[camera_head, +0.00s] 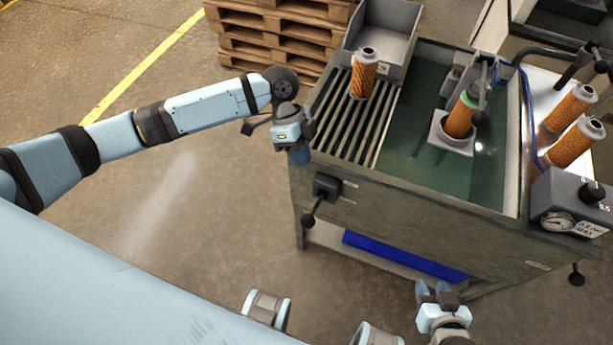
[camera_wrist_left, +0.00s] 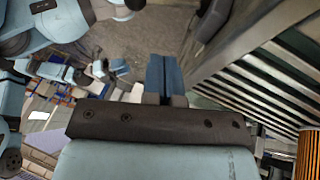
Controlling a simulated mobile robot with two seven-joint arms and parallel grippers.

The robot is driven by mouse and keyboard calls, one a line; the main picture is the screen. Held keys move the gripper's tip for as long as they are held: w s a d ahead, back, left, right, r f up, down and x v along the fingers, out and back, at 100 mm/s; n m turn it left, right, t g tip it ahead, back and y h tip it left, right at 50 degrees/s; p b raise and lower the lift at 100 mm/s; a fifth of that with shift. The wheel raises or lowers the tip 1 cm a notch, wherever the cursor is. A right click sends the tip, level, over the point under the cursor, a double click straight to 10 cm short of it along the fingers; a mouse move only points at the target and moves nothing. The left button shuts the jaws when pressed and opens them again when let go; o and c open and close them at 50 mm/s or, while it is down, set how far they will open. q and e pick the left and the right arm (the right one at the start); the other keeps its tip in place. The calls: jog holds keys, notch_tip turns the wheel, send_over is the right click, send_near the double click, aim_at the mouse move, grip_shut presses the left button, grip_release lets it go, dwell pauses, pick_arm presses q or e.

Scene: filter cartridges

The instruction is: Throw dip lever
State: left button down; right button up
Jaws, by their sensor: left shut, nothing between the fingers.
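A black lever (camera_head: 312,210) with a ball knob hangs down and to the left from a dark box (camera_head: 327,187) on the tank's front wall. Small label marks beside it are too small to read. My left gripper (camera_head: 299,156) is shut and empty, above and slightly left of that box, close to the tank's left front corner. Its closed blue fingers (camera_wrist_left: 164,75) also show in the left wrist view. My right gripper (camera_head: 436,289) is low in front of the tank, with its fingers apart and empty. An orange cartridge (camera_head: 460,118) stands in a cradle in the tank liquid.
The grey tank (camera_head: 400,185) has a slatted rack at left with another cartridge (camera_head: 362,75) on it. A grey bin (camera_head: 385,30) stands behind. Further black-knobbed levers show at right. Wooden pallets (camera_head: 270,35) stand behind left.

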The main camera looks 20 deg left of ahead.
pick_arm(q)
send_near(313, 214)
notch_tip(313, 214, down, 3)
jog(key=d, duration=0.2)
jog(key=shift+s+f, duration=0.6)
jog(key=shift+s, duration=0.15)
jog(key=shift+s+f, duration=0.35)
jog(key=shift+s, duration=0.15)
pick_arm(e)
jog(key=shift+f, duration=0.1)
